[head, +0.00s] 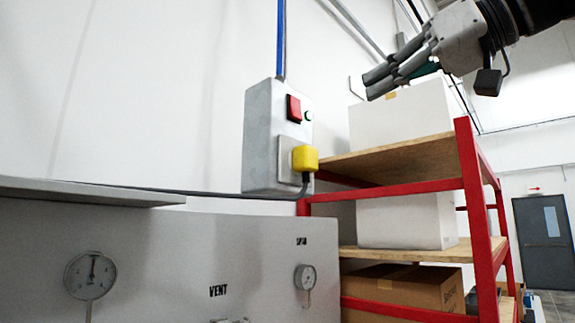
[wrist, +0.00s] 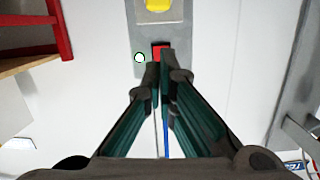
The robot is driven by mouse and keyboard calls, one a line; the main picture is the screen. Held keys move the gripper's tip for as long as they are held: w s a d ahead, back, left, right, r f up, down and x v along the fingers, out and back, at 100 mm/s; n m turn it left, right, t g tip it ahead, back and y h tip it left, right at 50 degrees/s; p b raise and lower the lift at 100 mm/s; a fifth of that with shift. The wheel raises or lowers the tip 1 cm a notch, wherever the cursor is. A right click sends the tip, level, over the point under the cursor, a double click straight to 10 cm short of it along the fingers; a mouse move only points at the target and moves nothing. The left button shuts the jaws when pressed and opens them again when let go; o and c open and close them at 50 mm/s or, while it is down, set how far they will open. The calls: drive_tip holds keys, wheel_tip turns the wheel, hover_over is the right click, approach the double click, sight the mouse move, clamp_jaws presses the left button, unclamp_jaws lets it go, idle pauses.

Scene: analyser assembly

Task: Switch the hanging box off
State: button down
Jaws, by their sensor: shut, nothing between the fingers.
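The hanging box (head: 262,140) is a grey box on a blue cable against the white wall. Its front has a red switch (head: 294,108), a small green-ringed round light (head: 308,115) and a yellow plug (head: 305,158) below. My gripper (head: 376,84) is shut and empty, up and right of the box and apart from it in the head view. In the wrist view the box (wrist: 180,35) is upside down, and my fingertips (wrist: 161,60) overlap the near edge of the red switch (wrist: 158,50). The light (wrist: 140,57) looks white with a green ring there.
A red shelf rack (head: 480,220) with wooden boards holds white boxes (head: 400,118) and a cardboard box (head: 405,287) to the right. A grey panel (head: 180,260) with gauges and a VENT label stands below left. A dark cable runs from the plug leftward.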

sight(294, 112)
drive_tip(key=shift+s+a+r+n+y, duration=0.1)
drive_tip(key=shift+s+r+n+y, duration=0.1)
drive_tip(key=shift+r, duration=0.4)
drive_tip(key=shift+s+r+n+y, duration=0.1)
drive_tip(key=shift+s+r+n, duration=0.1)
drive_tip(key=shift+r, duration=0.4)
drive_tip(key=p+x, duration=0.3)
drive_tip(key=x, duration=1.1)
drive_tip(key=shift+w, duration=0.1)
